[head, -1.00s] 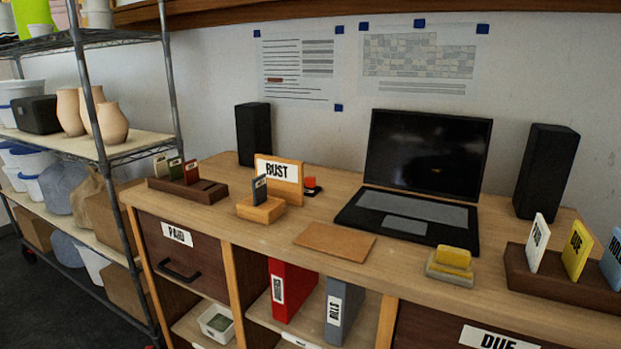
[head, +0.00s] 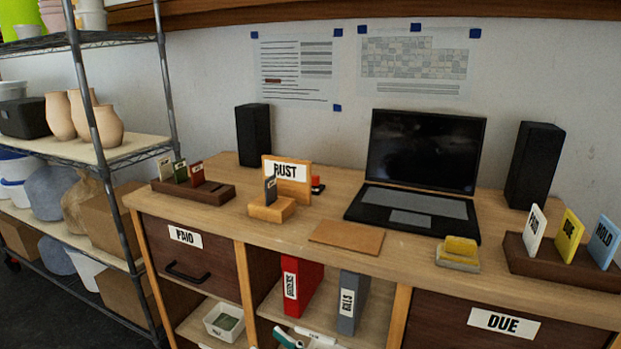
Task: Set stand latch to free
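A small wooden stand with an upright board marked RUST (head: 287,183) is on the desk, left of the laptop. A wooden block (head: 272,210) in front of it holds a dark grey labelled tag (head: 270,190). A small red and black piece (head: 317,185) sits just right of the board, partly hidden by it. I cannot tell whether it is the stand latch, or how it is set. Neither of my grippers is in view.
The desk also holds a laptop (head: 417,170), two speakers, a brown mat (head: 346,237), a yellow block (head: 459,249) and card racks at left (head: 207,193) and right (head: 560,268). Binders stand in the open shelf below. A wire shelf (head: 139,155) stands left.

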